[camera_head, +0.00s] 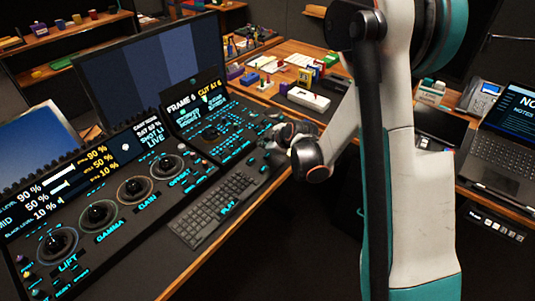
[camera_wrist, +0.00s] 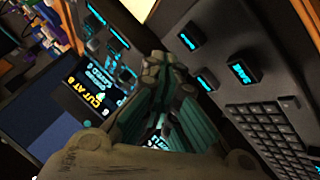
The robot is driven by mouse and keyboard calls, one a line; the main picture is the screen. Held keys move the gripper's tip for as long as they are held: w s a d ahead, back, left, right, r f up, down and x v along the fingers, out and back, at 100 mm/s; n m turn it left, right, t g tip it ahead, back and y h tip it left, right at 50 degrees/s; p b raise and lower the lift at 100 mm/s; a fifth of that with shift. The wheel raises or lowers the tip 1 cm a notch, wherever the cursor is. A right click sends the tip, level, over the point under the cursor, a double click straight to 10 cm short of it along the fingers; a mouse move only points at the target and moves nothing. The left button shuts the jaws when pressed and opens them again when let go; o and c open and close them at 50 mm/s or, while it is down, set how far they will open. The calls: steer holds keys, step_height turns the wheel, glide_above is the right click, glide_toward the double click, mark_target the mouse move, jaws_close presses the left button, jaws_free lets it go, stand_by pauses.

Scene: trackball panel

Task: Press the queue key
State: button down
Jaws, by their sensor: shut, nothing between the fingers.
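My gripper (camera_wrist: 160,65) is shut and empty, its fingers pressed together over the panel in the wrist view. In the head view my gripper (camera_head: 275,143) is over the right end of the trackball panel (camera_head: 213,133). Dark keys with cyan labels lie beside the fingers in the wrist view: one upper key (camera_wrist: 190,36), one small key (camera_wrist: 206,80) and one larger key (camera_wrist: 243,72). I cannot read which is the queue key. The fingers hide part of the panel. I cannot tell whether the fingertips touch a key.
A keyboard (camera_head: 212,208) lies in front of the panel. A grading panel with several trackballs, including one at its left end (camera_head: 57,244), stands at left. A large monitor (camera_head: 150,70) rises behind. A laptop (camera_head: 500,150) and phone (camera_head: 478,97) sit at right.

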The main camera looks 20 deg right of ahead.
mark_target(266, 156)
steer(key=shift+r+p, duration=0.95)
steer(key=shift+r, duration=0.85)
steer(key=shift+r, duration=0.15)
steer(key=s+r+m+g+h, duration=0.1)
steer(key=s+r+m, duration=0.5)
steer(key=s+r, duration=0.8)
steer(key=s+r+m+h, duration=0.1)
steer(key=s+r+m, duration=0.1)
steer(key=s, duration=0.7)
steer(key=s+r+m, duration=0.3)
steer(key=s+m, duration=0.1)
steer(key=s, duration=0.6)
steer(key=shift+s+d+m+g+h, duration=0.15)
steer(key=shift+d+m+g+h, duration=0.15)
steer(key=shift+d+h, duration=0.1)
